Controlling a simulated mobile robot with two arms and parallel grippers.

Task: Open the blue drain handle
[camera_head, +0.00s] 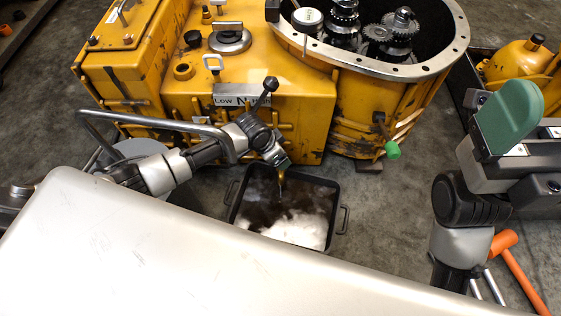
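No blue handle shows clearly. A small drain spout (282,169) is low on the front of the yellow transmission housing (255,105), and a thin stream seems to hang below it. A black pan (236,214) with dark, shiny liquid stands on the floor beneath. My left arm reaches in from the left, its end (262,138) close to the spout; its fingers cannot be made out, nor any contact. A black-knobbed lever (268,90) rises beside it. My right gripper (508,122) is raised at the right, away from the housing; one green finger shows clearly, its opening is unclear.
A green-tipped lever (392,149) sticks out lower right on the housing. Gears (392,35) show in the open top. A bent grey metal bar (160,122) crosses near my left arm. An orange-handled tool (520,275) lies at the lower right. Bare floor lies right of the pan.

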